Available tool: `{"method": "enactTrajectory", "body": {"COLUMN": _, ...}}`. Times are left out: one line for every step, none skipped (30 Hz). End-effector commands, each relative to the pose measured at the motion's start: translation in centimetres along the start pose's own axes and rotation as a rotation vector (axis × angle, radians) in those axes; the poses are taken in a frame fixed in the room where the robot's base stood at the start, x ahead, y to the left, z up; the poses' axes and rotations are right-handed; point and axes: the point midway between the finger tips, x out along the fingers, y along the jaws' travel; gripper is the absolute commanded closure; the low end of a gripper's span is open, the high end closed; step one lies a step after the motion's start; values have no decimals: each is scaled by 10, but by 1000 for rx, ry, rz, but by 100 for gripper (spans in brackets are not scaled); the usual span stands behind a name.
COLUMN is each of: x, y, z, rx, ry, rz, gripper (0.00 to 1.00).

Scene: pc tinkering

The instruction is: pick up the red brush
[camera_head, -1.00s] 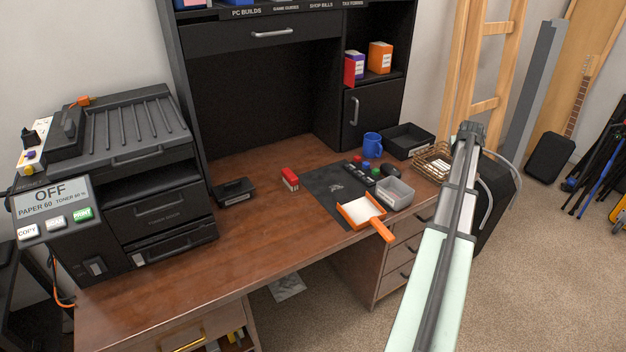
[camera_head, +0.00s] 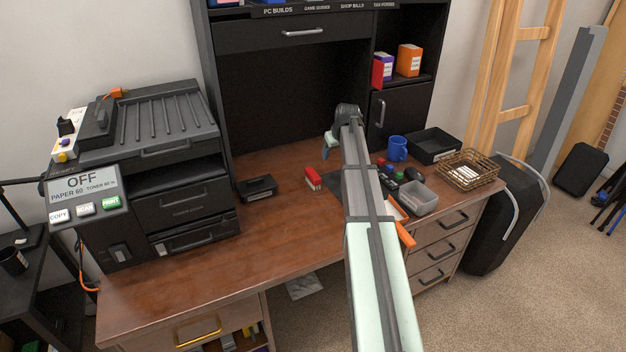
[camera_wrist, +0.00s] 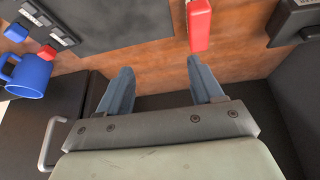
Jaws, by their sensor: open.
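The red brush (camera_head: 313,178) lies on the brown desk, left of the dark mat, in the head view. In the wrist view the red brush (camera_wrist: 199,25) is at the top, ahead of the fingertip on the right and apart from it. My gripper (camera_wrist: 162,72) is open and empty, with its two blue-grey fingers spread over the desk's back part. In the head view my gripper (camera_head: 329,146) is above the desk, up and right of the brush, and its fingers are partly hidden by the arm.
A black tray-like holder (camera_head: 257,188) stands left of the brush. An orange dustpan (camera_head: 405,236) is mostly behind my arm.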

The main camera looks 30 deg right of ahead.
Motion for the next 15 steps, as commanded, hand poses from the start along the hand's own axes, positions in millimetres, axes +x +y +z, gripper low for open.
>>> {"method": "enactTrajectory", "body": {"x": 1, "y": -19, "z": -4, "rx": -18, "ry": -9, "rz": -17, "gripper": 34}}
{"method": "enactTrajectory", "body": {"x": 2, "y": -27, "z": -4, "rx": -25, "ry": -16, "rz": -26, "gripper": 34}}
{"method": "enactTrajectory", "body": {"x": 2, "y": -36, "z": -6, "rx": -33, "ry": -22, "rz": -35, "gripper": 34}}
{"method": "enactTrajectory", "body": {"x": 2, "y": -42, "z": -6, "rx": -39, "ry": -26, "rz": -41, "gripper": 34}}
{"method": "enactTrajectory", "body": {"x": 2, "y": -47, "z": -7, "rx": -43, "ry": -29, "rz": -45, "gripper": 34}}
{"method": "enactTrajectory", "body": {"x": 3, "y": -52, "z": -7, "rx": -47, "ry": -32, "rz": -50, "gripper": 34}}
{"method": "enactTrajectory", "body": {"x": 4, "y": -54, "z": -7, "rx": -49, "ry": -35, "rz": -52, "gripper": 34}}
{"method": "enactTrajectory", "body": {"x": 5, "y": -56, "z": -8, "rx": -51, "ry": -36, "rz": -54, "gripper": 34}}
{"method": "enactTrajectory", "body": {"x": 7, "y": -57, "z": -8, "rx": -52, "ry": -38, "rz": -56, "gripper": 34}}
{"method": "enactTrajectory", "body": {"x": 10, "y": -58, "z": -8, "rx": -53, "ry": -39, "rz": -57, "gripper": 34}}
{"method": "enactTrajectory", "body": {"x": 14, "y": -58, "z": -8, "rx": -53, "ry": -39, "rz": -57, "gripper": 34}}
{"method": "enactTrajectory", "body": {"x": 19, "y": -58, "z": -8, "rx": -53, "ry": -39, "rz": -57, "gripper": 34}}
{"method": "enactTrajectory", "body": {"x": 24, "y": -59, "z": -8, "rx": -53, "ry": -39, "rz": -57, "gripper": 34}}
{"method": "enactTrajectory", "body": {"x": 29, "y": -59, "z": -7, "rx": -53, "ry": -40, "rz": -57, "gripper": 34}}
{"method": "enactTrajectory", "body": {"x": 37, "y": -59, "z": -7, "rx": -53, "ry": -40, "rz": -57, "gripper": 34}}
